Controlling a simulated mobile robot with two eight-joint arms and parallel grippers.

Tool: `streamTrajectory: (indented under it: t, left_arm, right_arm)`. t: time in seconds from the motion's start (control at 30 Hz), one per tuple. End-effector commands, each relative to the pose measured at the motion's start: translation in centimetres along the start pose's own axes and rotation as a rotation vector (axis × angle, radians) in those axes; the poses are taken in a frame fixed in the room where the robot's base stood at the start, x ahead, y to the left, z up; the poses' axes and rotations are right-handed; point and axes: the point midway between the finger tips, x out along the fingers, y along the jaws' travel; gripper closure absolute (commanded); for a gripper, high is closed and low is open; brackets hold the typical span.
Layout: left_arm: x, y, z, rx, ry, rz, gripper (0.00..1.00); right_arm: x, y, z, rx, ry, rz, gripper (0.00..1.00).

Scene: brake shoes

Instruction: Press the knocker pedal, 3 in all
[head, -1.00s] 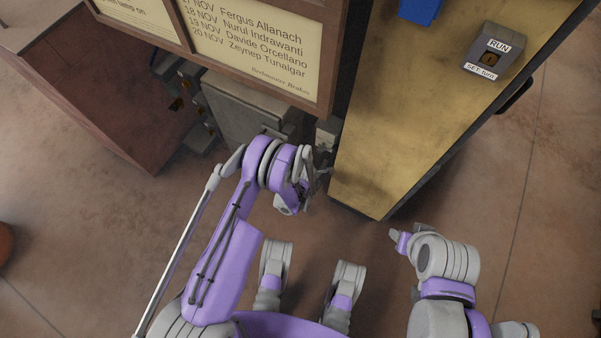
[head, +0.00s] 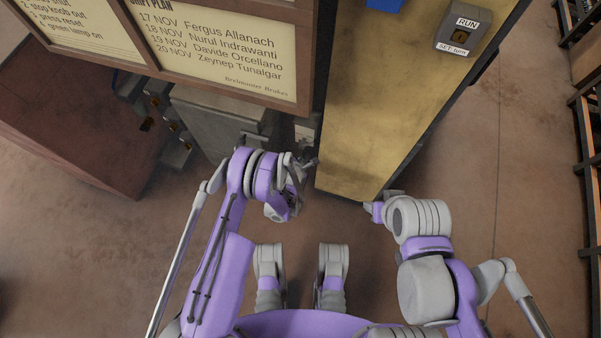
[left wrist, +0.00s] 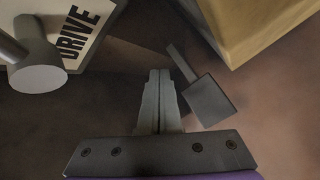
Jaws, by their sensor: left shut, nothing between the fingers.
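In the left wrist view a dark square plate on a thin bar, which looks like the knocker pedal (left wrist: 208,101), lies just right of my left gripper (left wrist: 160,78). The fingers are shut and empty, and their tips are beside the bar; I cannot tell whether they touch it. In the head view my left gripper (head: 309,163) is low by the near left corner of the yellow-topped bench, and I cannot make out the pedal there. My right gripper (head: 376,210) is near the bench's front corner, its fingers too small to read.
The yellow-topped bench (head: 390,110) carries a RUN/SET switch box (head: 463,32). A notice board (head: 225,45) overhangs a grey cabinet (head: 215,125). A DRIVE label (left wrist: 85,30) and a grey round knob (left wrist: 38,77) show at the wrist view's left. Floor is clear at right, before a rack (head: 588,150).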

Motion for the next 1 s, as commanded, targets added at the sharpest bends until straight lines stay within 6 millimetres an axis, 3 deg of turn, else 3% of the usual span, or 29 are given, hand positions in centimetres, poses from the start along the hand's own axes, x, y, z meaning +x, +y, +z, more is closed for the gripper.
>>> streamTrajectory:
  t: [0.27, 0.7, 1.0]
  left_arm:
    - [1.5, -1.1, -1.1, 0.000, 0.001, -0.001, 1.00]
    - [5.7, -4.1, -4.1, 0.001, 0.001, -0.001, 1.00]
    - [6.1, -4.4, -4.5, 0.001, 0.000, 0.000, 1.00]
  right_arm:
    - [1.2, 0.0, 0.3, 0.000, -0.004, 0.000, 0.50]
    - [4.9, 0.0, 1.3, 0.000, -0.014, 0.000, 0.50]
    - [5.3, 0.0, 1.3, 0.000, -0.014, 0.000, 0.50]
